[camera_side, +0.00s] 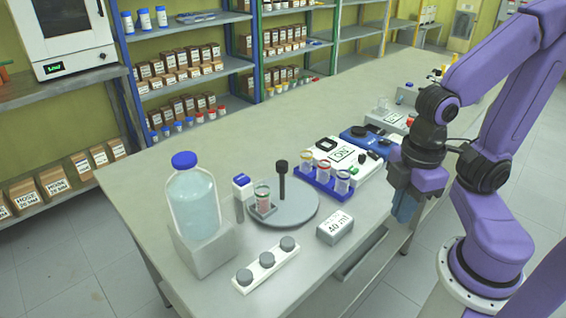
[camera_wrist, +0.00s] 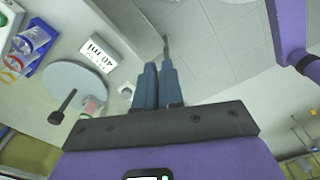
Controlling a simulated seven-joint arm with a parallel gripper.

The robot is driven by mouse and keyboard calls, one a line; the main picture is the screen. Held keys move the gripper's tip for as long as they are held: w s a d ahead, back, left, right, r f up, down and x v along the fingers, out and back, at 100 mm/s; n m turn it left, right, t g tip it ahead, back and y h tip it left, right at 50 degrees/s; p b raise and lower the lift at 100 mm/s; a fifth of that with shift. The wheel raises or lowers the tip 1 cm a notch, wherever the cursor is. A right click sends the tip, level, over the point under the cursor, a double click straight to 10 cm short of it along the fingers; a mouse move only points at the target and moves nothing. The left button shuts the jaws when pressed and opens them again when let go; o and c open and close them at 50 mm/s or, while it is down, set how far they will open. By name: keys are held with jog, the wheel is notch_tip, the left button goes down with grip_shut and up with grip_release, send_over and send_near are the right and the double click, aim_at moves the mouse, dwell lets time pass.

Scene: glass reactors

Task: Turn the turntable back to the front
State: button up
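The turntable (camera_side: 300,207) is a flat grey disc on the bench, also in the wrist view (camera_wrist: 78,76). A black post with a knob (camera_side: 282,180) stands up from it; the post shows in the wrist view (camera_wrist: 62,108). A small glass beaker (camera_side: 262,195) sits on a square grey pad at the disc's left side in the side view; it shows partly in the wrist view (camera_wrist: 91,105). My gripper (camera_side: 403,218) points down near the bench's front edge, right of the turntable and apart from it. Its blue fingers (camera_wrist: 158,66) are together, with nothing seen between them.
A blue rack of small jars (camera_side: 322,180) stands right behind the turntable. A grey block labelled 40 ml (camera_side: 335,228) lies in front of it. A large blue-capped bottle (camera_side: 195,205) and a strip with several grey knobs (camera_side: 266,265) are left. The bench's far left is clear.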

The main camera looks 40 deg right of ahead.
jog(key=o, duration=0.5)
jog(key=shift+w+a+r, duration=0.1)
jog(key=shift+w+a, duration=0.05)
jog(key=shift+w, duration=0.05)
jog(key=o, duration=0.3)
jog(key=shift+m, duration=0.4)
jog(key=w+a+r, duration=0.1)
jog(key=w, duration=0.1)
jog(key=w+a, duration=0.1)
jog(key=w, duration=0.1)
jog(key=w+r, duration=0.1)
jog(key=w, duration=0.1)
jog(key=shift+a+r, duration=0.3)
jog(key=shift+a, duration=0.1)
jog(key=shift+o, duration=0.2)
notch_tip(320, 180, up, 8)
jog(key=f+m, duration=0.1)
jog(key=m, duration=0.2)
send_over(282, 163)
notch_tip(282, 163, down, 17)
jog(key=shift+r, duration=0.1)
grip_shut()
